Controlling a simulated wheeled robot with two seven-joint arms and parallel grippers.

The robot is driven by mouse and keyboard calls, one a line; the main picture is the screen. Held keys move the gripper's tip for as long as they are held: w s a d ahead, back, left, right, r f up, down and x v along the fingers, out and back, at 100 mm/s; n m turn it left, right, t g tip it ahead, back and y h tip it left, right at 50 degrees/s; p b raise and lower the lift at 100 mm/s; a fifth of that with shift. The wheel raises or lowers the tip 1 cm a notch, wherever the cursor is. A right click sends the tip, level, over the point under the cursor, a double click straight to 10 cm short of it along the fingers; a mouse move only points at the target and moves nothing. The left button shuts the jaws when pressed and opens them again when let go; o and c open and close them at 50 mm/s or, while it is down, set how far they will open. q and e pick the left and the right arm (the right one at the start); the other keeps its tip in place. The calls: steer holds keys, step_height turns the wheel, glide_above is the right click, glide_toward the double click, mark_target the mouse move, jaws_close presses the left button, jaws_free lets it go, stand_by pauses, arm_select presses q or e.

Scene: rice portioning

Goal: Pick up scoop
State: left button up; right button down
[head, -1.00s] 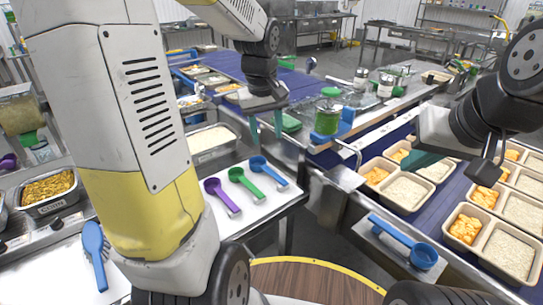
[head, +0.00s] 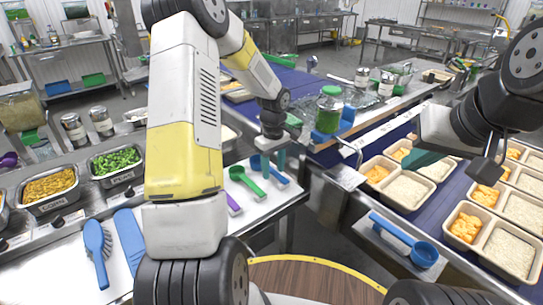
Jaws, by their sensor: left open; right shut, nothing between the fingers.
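A green scoop (head: 247,181) and a blue scoop (head: 276,177) lie on the white board (head: 262,207), with a purple scoop (head: 233,204) mostly hidden behind my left arm. Another blue scoop (head: 424,254) lies on a small metal shelf at the right. My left gripper (head: 273,164) points down with its fingers apart and empty, over the blue scoop on the board; whether it touches the scoop cannot be told. My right gripper (head: 424,161) is shut and empty over the trays at the right.
Trays of rice and orange food (head: 405,190) stand on the blue conveyor at the right. A green-filled jar (head: 328,112) stands behind my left gripper. Pans of corn (head: 48,186) and peas (head: 115,162), a blue brush (head: 96,250) and a blue spatula (head: 130,240) are at the left.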

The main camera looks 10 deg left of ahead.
arm_select(q)
steer(key=shift+f, duration=0.8)
jaws_close()
steer(key=shift+r, duration=0.1)
steer(key=shift+r, duration=0.5)
step_height(320, 180, up, 2)
steer(key=shift+r, duration=0.2)
steer(key=s+a, duration=0.3)
steer(key=a, duration=0.1)
steer(key=s+a+r, duration=0.1)
steer(key=s+a, duration=0.2)
steer(key=a, duration=0.1)
steer(key=s+a, duration=0.4)
steer(key=shift+r, duration=0.3)
steer(key=shift+s+a+r, duration=0.1)
steer(key=shift+r, duration=2.85)
